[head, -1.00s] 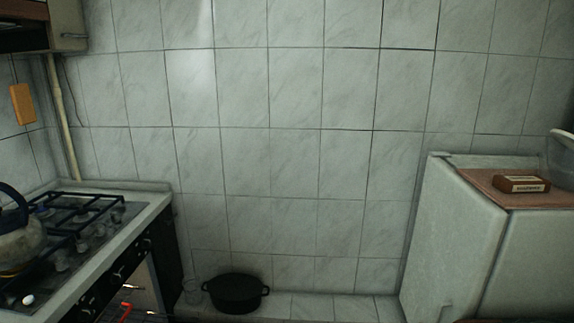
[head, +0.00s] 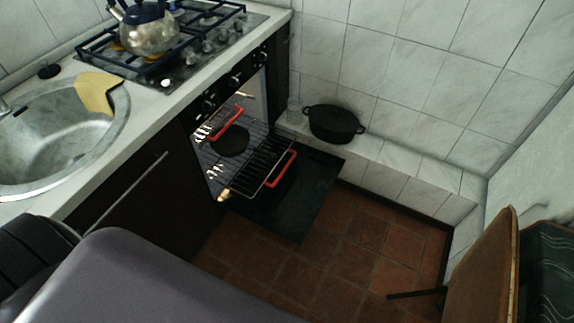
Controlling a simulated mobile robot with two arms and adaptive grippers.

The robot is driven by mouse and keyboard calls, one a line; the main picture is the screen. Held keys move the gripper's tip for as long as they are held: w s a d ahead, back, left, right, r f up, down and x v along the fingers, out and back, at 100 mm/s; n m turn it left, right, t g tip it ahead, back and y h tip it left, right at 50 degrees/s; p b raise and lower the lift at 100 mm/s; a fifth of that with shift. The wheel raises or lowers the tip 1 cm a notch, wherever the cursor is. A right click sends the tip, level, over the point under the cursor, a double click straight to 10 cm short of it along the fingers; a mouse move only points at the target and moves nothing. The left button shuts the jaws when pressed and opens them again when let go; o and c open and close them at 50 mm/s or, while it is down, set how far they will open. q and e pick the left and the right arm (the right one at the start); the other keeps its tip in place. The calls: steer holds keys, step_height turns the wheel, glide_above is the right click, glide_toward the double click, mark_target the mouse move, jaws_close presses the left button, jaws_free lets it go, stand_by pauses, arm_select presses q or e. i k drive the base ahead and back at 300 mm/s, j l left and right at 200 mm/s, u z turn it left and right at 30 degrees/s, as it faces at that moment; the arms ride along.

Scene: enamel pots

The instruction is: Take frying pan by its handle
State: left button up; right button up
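I cannot make out a frying pan with certainty in the head view. A dark round thing (head: 229,140) lies on the wire rack of the open oven (head: 262,158). It may be a pan, but I cannot make out a handle on it. Red handle-like bars show near the rack, one at the back (head: 226,122) and one at the front right (head: 280,169). A black pot (head: 336,124) with two small side handles stands upright on the tiled ledge to the right of the oven. Neither gripper's fingers are in view.
The oven door (head: 295,208) hangs open over the red tiled floor (head: 345,235). A kettle (head: 150,34) stands on the stove (head: 200,55) above. A sink (head: 48,145) is at the left. A wooden-edged piece of furniture (head: 487,262) stands at the lower right.

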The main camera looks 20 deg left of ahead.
mark_target(234, 141)
steer(key=u, duration=1.2)
